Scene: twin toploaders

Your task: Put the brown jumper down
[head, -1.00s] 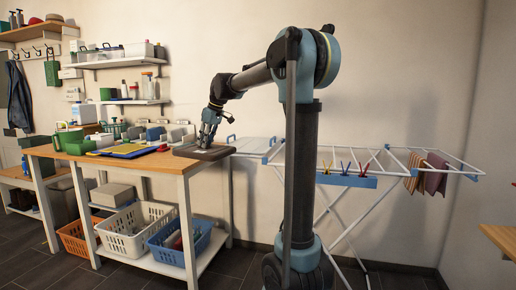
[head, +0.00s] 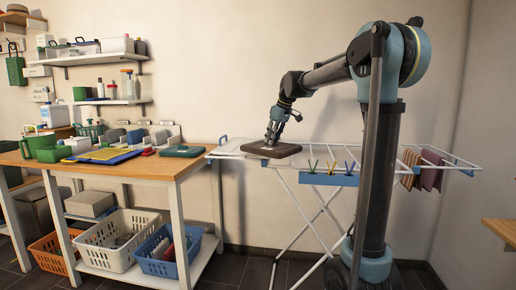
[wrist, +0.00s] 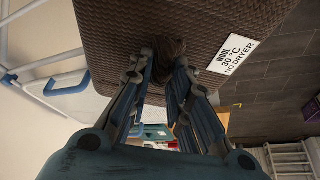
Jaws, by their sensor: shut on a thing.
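The brown jumper (head: 270,149) is a flat, folded dark-brown slab. My gripper (head: 273,138) is shut on it from above, over the left part of the white drying rack (head: 232,148). In the head view the jumper looks level; I cannot tell whether it touches the bars. In the wrist view the ribbed jumper (wrist: 190,60) fills the top, with a white label reading "WOOL 30°C NO DRYER". There my gripper (wrist: 168,65) has its two fingers closed on a bunched fold of it.
A wooden worktable (head: 150,170) stands left of the rack, with a teal folded piece (head: 182,151) at its right end. Folded cloths (head: 430,170) hang at the rack's right. Bars between are bare.

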